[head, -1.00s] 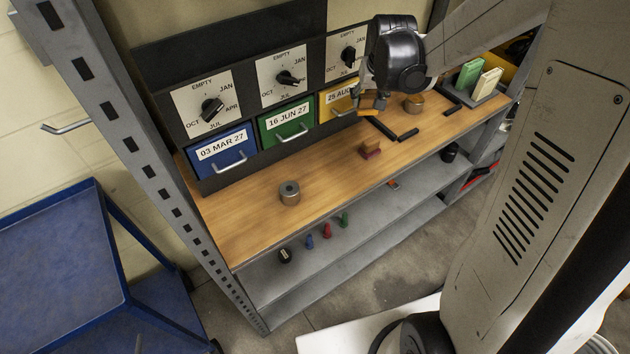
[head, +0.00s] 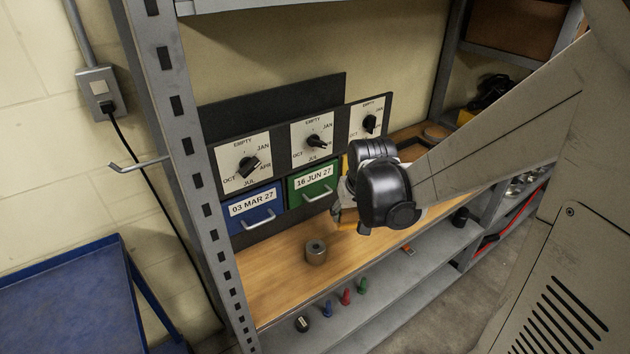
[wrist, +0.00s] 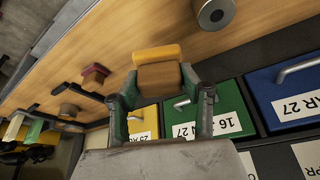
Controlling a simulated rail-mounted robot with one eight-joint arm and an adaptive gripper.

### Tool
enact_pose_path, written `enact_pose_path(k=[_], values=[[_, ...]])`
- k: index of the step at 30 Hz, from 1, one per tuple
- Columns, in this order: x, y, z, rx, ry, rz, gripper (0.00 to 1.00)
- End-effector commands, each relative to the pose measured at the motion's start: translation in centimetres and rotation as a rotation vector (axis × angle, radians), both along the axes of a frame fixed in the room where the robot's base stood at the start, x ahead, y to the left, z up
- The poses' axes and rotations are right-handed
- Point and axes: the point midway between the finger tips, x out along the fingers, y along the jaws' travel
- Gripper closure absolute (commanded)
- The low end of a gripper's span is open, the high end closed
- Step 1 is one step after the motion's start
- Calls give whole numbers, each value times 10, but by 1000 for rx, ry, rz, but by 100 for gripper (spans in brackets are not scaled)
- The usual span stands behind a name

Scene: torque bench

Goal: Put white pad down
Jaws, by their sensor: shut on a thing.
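My gripper (wrist: 160,84) is shut on a brown wooden block with a yellow pad (wrist: 157,54), held between both fingers. In the head view my gripper (head: 346,212) is above the bench, in front of the drawers, and mostly hidden by my wrist. A whitish pad (wrist: 13,128) shows at the left edge of the wrist view, beside a green pad (wrist: 35,131), away from my gripper. It is hidden behind my arm in the head view. A brown block with a dark red pad (wrist: 94,75) lies on the bench.
A metal cylinder with a hole (head: 316,252) stands on the wooden bench (head: 275,290). Blue (head: 256,211) and green (head: 314,185) drawers with dials line the back.

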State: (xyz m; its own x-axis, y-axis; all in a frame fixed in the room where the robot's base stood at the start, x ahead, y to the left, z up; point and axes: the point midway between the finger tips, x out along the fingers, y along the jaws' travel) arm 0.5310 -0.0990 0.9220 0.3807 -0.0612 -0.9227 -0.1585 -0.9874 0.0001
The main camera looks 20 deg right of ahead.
Motion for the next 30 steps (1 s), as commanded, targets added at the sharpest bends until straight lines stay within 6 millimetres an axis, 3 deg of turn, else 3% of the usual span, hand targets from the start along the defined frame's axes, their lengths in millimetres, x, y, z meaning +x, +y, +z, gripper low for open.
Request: enact_pose_path(k=[6, 13, 20, 30], values=[[21, -34, -24, 0, 0, -3, 82], [37, -60, -43, -1, 0, -1, 82], [41, -66, -50, 0, 0, 0, 82], [41, -66, -87, 0, 0, 0, 82]])
